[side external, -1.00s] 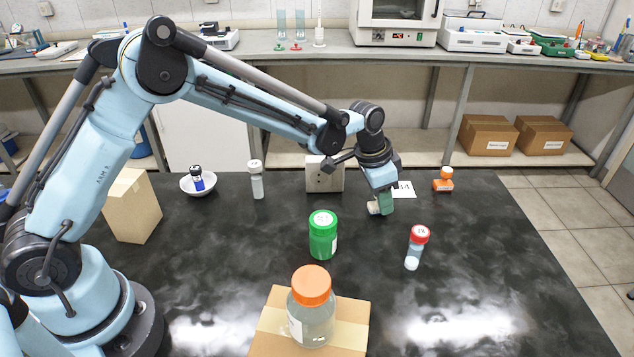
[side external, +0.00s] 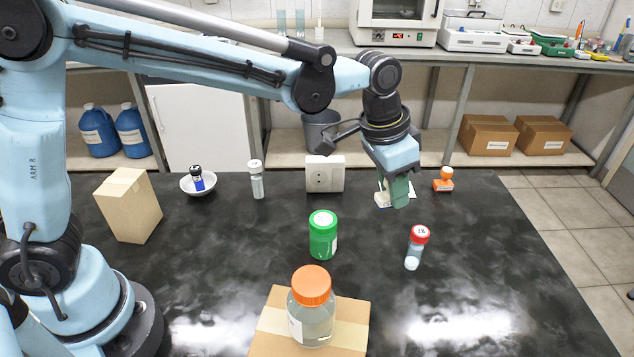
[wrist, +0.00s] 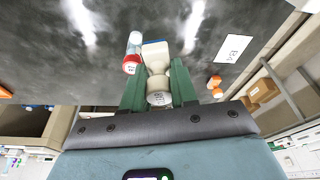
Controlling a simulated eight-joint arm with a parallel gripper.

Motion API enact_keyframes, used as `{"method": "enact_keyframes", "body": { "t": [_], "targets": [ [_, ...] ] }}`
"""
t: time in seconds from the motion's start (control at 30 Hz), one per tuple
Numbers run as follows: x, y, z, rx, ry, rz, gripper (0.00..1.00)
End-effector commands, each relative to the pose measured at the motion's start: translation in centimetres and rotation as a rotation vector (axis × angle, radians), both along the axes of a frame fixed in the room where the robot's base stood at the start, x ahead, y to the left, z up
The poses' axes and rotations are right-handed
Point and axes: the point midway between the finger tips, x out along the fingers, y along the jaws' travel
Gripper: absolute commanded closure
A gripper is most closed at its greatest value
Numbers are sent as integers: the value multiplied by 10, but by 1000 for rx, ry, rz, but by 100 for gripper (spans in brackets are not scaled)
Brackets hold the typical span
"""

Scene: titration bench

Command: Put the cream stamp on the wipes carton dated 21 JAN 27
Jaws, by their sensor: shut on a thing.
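My gripper (side external: 395,192) is shut on the cream stamp (side external: 382,200), at the right back of the black table. In the wrist view the stamp (wrist: 158,72) sits between the two green fingers (wrist: 157,88), its round labelled end toward the camera and a blue edge at its far end. The fingers hide part of it in the side view. I cannot tell how far it is above the table. No date 21 JAN 27 can be read. A plain tan carton (side external: 128,205) stands at the left, and another tan carton (side external: 268,330) lies at the front; I cannot tell whether either is the wipes carton.
An orange-capped bottle (side external: 312,308) stands on the front carton. A white socket box (side external: 325,174) is behind. The table's right front is clear.

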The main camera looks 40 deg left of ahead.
Motion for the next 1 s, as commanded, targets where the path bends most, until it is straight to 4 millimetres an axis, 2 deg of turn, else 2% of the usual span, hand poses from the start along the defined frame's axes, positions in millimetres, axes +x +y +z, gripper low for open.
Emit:
{"method": "enact_keyframes", "body": {
  "t": [0.27, 0.47, 0.7, 0.9, 1.0],
  "targets": [
    [-24, 93, 49, 5, 20, 369, 100],
    [-60, 158, 79, 6, 28, 664, 100],
    [-118, 222, 103, 6, 28, 1020, 100],
    [-174, 261, 114, 4, 17, 1315, 100],
    [-200, 274, 116, 4, 10, 1447, 100]
  ]
}}
